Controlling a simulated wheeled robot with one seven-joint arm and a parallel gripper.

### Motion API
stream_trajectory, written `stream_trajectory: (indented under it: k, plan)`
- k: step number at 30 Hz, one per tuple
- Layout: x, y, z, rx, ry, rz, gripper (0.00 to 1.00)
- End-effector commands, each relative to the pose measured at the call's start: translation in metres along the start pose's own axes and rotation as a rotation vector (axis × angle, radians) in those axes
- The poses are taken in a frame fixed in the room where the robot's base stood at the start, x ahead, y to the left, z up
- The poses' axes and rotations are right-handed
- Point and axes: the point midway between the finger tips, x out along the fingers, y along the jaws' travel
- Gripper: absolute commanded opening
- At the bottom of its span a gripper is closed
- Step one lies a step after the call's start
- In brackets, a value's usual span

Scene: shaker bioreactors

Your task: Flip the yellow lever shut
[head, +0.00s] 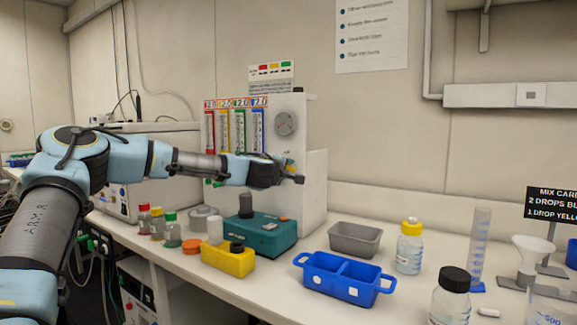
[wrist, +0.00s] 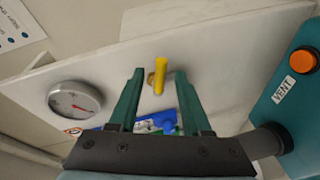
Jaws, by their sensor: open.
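The yellow lever (wrist: 161,70) is a short stick on the pale panel (wrist: 215,60) in the wrist view. It appears between the tips of my gripper (wrist: 160,78), whose two green fingers are open and apart with one on each side of it. I cannot tell how deep the lever sits between them, and no contact shows. In the head view my gripper (head: 294,179) is in front of the white panel unit (head: 313,170), below the round gauge (head: 286,123). A small yellow patch shows by the gripper there, but the lever is mostly hidden.
The wrist view shows the gauge (wrist: 75,100) at left and a teal box with an orange VENT button (wrist: 303,60) at right. Below the arm stand a teal device (head: 262,237), a yellow block (head: 228,262) and small bottles. A blue tray (head: 343,289) lies on the bench.

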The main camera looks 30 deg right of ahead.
Motion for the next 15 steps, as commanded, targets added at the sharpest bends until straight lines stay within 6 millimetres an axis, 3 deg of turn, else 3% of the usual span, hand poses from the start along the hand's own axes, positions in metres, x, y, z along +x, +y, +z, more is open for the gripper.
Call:
stream_trajectory:
  k: [5, 13, 15]
  plan:
    - [0.0122, 0.0001, 0.0002, 0.001, 0.0, 0.0, 0.48]
    - [0.0136, -0.0008, 0.0007, 0.002, -0.001, 0.0, 0.48]
    - [0.0135, -0.0007, 0.0007, 0.002, -0.001, 0.0, 0.43]
